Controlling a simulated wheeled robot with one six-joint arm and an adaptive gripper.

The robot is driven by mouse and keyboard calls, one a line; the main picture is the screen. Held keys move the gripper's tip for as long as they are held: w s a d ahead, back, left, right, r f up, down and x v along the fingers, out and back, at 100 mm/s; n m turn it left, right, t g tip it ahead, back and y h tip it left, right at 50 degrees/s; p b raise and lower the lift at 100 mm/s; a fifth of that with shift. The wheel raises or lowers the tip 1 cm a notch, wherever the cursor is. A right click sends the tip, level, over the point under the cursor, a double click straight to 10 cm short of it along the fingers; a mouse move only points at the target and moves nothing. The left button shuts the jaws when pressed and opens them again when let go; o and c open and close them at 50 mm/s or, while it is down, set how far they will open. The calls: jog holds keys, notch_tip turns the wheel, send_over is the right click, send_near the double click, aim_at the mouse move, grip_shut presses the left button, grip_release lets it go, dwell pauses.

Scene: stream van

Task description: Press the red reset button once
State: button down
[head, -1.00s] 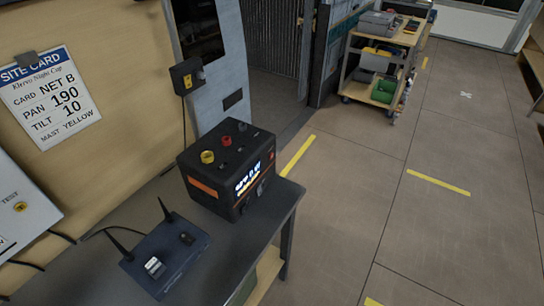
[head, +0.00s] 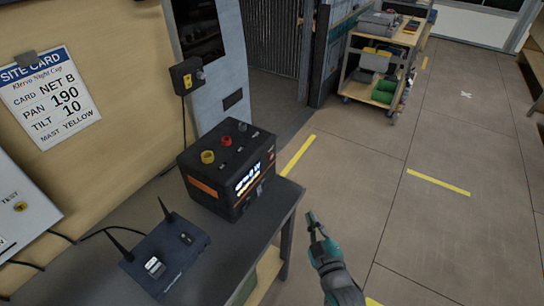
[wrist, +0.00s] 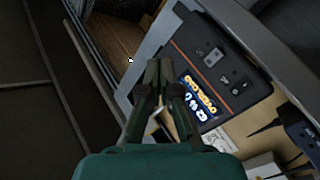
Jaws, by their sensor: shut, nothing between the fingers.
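The black box (head: 202,189) with orange stripes and a lit display stands on the dark bench. On its top are a yellow knob (head: 208,157), a red button (head: 226,141) and a grey knob (head: 242,127). My gripper (head: 312,216) is to the right of the box, past the bench's edge and apart from it. It is shut and empty. In the wrist view my gripper (wrist: 158,66) points past the box (wrist: 232,70), whose lit display shows beside the fingers. I cannot make out the red button in that view.
A blue router (head: 165,257) with two antennas sits on the bench (head: 222,256) in front of the box. A site card (head: 50,96) hangs on the wall. A loaded cart (head: 376,70) stands at the back. The floor at right is clear.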

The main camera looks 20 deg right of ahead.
aim_at(271, 156)
jog(key=w+d+r+n, duration=0.2)
jog(key=w+r, duration=0.4)
jog(key=w, duration=0.4)
jog(key=shift+w+d+r+t, duration=0.3)
jog(key=shift+w+d+t, duration=0.05)
jog(key=shift+w+t, duration=0.05)
jog(key=w+a, duration=0.5)
jog(key=w, duration=0.1)
jog(key=shift+w+a, duration=0.3)
jog(key=shift+a, duration=0.1)
jog(key=shift+w+a, duration=0.1)
dwell(1.0)
jog(key=shift+w+a, duration=0.2)
jog(key=shift+w+a, duration=0.2)
jog(key=shift+w, duration=0.05)
dwell(0.8)
dwell(0.3)
jog(key=shift+s+d, duration=0.5)
jog(key=shift+s, duration=0.1)
